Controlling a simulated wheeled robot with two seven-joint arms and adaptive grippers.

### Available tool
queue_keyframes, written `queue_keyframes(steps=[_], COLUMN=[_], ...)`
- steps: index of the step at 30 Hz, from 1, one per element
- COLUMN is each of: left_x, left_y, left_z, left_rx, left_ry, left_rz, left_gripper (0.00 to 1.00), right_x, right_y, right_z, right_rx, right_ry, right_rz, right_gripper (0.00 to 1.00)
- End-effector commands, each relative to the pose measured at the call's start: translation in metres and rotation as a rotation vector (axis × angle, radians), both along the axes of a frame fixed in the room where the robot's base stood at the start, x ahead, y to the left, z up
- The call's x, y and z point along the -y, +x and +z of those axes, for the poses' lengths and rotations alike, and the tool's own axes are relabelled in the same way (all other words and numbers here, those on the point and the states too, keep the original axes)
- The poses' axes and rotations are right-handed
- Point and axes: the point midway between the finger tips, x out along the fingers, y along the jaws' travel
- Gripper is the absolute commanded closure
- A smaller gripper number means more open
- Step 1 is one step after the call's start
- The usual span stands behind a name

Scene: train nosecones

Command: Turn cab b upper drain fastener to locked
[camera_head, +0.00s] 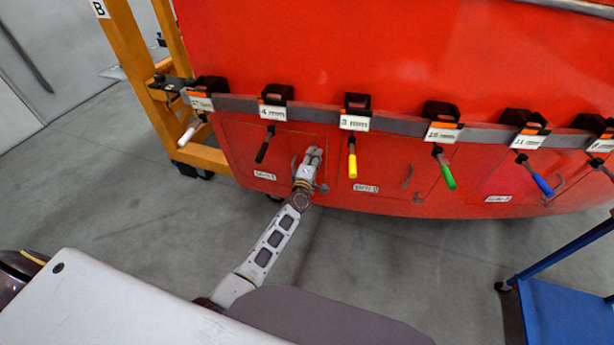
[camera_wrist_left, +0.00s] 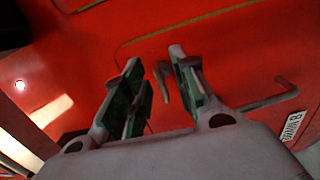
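My left gripper (camera_head: 313,154) is at the lower red panel, in front of a hatch outline. In the left wrist view its green-padded fingers (camera_wrist_left: 156,62) are apart. A small grey fastener handle (camera_wrist_left: 162,86) shows in the gap between them; I cannot tell whether the pads touch it. A second grey bent handle (camera_wrist_left: 268,98) lies to the right of the fingers, near a white label ending in B (camera_wrist_left: 293,124). In the head view the gripper hides most of the fastener area. My right gripper is not in view.
Several tools with coloured handles, such as the yellow one (camera_head: 352,165) and the black one (camera_head: 263,150), hang from a grey rail (camera_head: 400,124) close around the gripper. A yellow frame (camera_head: 140,75) stands left. A blue cart (camera_head: 565,310) stands lower right. Grey floor is open below.

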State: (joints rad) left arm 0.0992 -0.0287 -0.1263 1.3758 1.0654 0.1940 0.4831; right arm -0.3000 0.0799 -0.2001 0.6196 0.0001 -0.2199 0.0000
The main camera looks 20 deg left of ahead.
Motion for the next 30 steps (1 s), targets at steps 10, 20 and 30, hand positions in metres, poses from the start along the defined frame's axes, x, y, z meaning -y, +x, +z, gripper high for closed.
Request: queue_keyframes(steps=[10, 20, 30], left_x=[0.002, 0.003, 0.004], left_y=[-0.03, -0.058, -0.087], left_z=[0.0, -0.001, 0.0], left_rx=[0.0, -0.001, 0.0], left_ry=[0.0, 0.001, 0.001], left_rz=[0.0, 0.0, 0.0], left_gripper=[0.72, 0.72, 0.72], right_x=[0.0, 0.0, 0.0], right_y=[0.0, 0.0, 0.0], right_z=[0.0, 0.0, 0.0], right_rx=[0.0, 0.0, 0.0], right_ry=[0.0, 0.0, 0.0], right_rz=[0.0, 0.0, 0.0], right_gripper=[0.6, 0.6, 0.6])
